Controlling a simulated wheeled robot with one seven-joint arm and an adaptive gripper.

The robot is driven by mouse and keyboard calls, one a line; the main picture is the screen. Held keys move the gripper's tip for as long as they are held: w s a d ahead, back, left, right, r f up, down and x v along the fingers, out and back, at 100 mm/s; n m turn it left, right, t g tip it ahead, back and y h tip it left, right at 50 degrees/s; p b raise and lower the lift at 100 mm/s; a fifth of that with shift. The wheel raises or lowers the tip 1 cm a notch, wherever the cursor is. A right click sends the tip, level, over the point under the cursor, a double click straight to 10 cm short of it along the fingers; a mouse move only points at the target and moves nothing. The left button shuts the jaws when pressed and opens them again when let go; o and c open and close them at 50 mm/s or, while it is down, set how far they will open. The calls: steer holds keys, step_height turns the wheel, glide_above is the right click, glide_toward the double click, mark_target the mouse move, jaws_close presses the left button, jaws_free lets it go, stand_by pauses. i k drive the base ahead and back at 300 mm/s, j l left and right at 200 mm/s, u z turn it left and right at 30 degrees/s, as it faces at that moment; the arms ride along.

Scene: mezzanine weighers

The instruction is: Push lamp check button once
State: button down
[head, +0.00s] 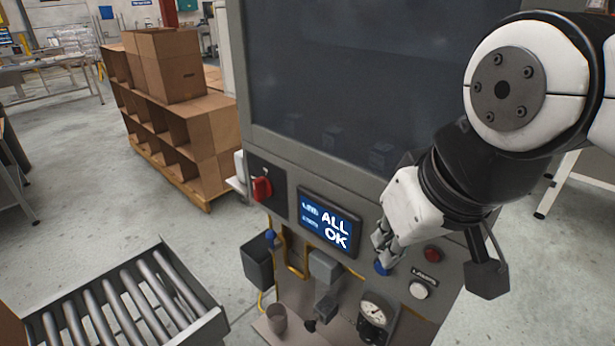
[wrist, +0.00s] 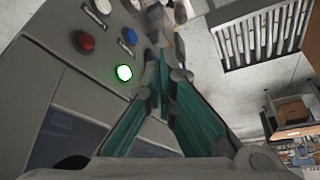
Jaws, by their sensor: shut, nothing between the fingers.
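The control panel (head: 285,160) of a grey machine carries several buttons. A white button (head: 419,290) sits at the lower right of the panel under a label that appears to read LAMPS; it also shows at the top of the wrist view (wrist: 103,6). My gripper (head: 384,248) is shut and empty, pointing down in front of the panel beside a blue button (head: 382,268). In the wrist view its teal-lined fingers (wrist: 163,62) lie to the right of the blue button and a lit green button (wrist: 124,72). The gripper hides the green button in the head view.
A red button (head: 432,254) sits above the white one. A display (head: 331,222) reads ALL OK, with a red rotary switch (head: 262,189) to its left. A gauge (head: 374,312) is below the buttons. A roller conveyor (head: 215,322) stands at lower left.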

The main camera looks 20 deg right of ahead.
mark_target(419, 291)
steer(key=l+u, duration=0.1)
steer(key=u, duration=0.35)
steer(key=k+l+u, duration=0.1)
steer(key=u, duration=0.35)
steer(key=l+u, duration=0.1)
steer(key=u, duration=0.35)
steer(key=k+u, duration=0.15)
steer(key=u, duration=0.3)
steer(key=k+l+u, duration=0.1)
steer(key=k, duration=0.2)
steer(key=k+l+u, duration=0.15)
steer(key=k, duration=0.15)
steer(key=k+z, duration=0.3)
steer(key=z, duration=0.15)
steer(key=k+z, duration=0.25)
steer(key=z, duration=0.15)
steer(key=k+z, duration=0.2)
steer(key=k, duration=0.25)
